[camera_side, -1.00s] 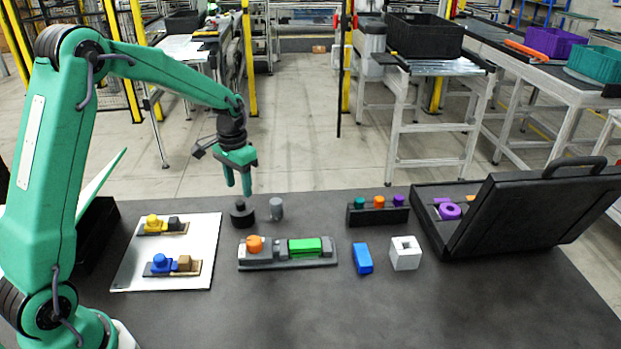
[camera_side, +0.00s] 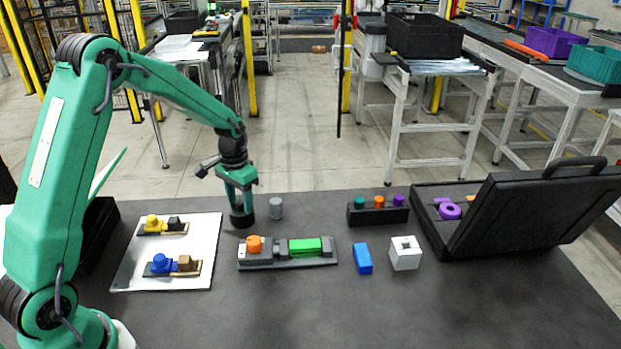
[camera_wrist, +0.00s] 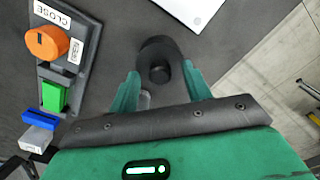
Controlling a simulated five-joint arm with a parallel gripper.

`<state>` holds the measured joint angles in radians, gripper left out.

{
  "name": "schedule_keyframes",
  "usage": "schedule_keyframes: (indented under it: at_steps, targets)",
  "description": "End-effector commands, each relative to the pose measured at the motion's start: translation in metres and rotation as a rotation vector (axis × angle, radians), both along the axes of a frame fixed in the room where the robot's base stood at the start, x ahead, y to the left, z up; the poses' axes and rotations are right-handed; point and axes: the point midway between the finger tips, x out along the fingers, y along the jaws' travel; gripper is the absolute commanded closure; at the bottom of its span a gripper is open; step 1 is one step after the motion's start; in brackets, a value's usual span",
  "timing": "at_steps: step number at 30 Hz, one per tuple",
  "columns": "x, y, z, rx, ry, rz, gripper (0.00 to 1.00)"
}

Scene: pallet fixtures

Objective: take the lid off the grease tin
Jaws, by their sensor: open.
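The grease tin (camera_side: 242,220) is a small black round tin with a knob on its lid, standing upright on the dark table. In the wrist view the tin (camera_wrist: 150,48) lies just ahead of my gripper, its lid knob (camera_wrist: 161,73) between the fingers. The lid is on the tin. My gripper (camera_side: 241,205) points down over the tin, with its green fingers low at the lid. In the wrist view my gripper (camera_wrist: 160,74) is open, one finger on each side of the knob, with gaps visible. The fingers partly hide the tin in the side view.
A grey cylinder (camera_side: 276,208) stands close right of the tin. A fixture with an orange knob (camera_side: 254,244) and green block (camera_side: 305,246) lies in front. A white plate (camera_side: 130,264) with fittings is at left. A blue block (camera_side: 362,258) and white block (camera_side: 405,254) are farther right.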

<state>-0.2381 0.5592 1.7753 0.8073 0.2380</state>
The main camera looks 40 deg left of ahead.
Motion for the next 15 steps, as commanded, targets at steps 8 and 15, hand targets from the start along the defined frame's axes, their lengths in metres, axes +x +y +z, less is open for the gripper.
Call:
schedule_keyframes:
  at_steps: [8, 15]
  targets:
    - [0.0001, 0.0, 0.0004, 0.0, 0.0, 0.0, 0.71]
    - [0.0002, 0.0, 0.0005, 0.0, -0.001, 0.0, 1.0]
